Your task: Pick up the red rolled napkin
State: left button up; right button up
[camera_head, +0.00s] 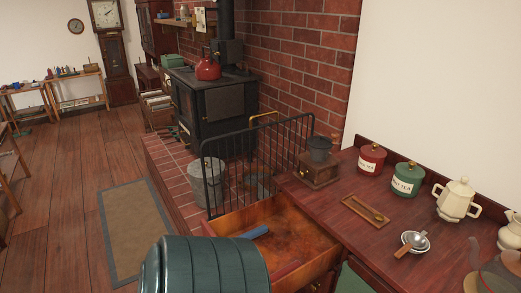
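The wooden drawer (232,217) below the dark red-brown counter is pulled open. A dark red roll (287,269), which looks like the red rolled napkin, lies inside near the drawer's front right side. Its lower left end is close to the teal shape in the foreground, and part of it may be hidden. A blue roll (255,232) lies farther back on the drawer floor, apart from the red one.
A large ribbed teal shape (205,265) covers the drawer's near left part; I cannot tell what it is. The counter holds a grinder (318,171), red canister (371,158), green canister (407,179) and cream pot (456,200). A black railing (262,165) stands behind the drawer.

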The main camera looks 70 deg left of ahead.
aim_at(275, 276)
jog(key=j+u, duration=0.1)
jog(key=u, duration=1.9)
jog(key=k+j, duration=0.05)
jog(key=j, duration=0.05)
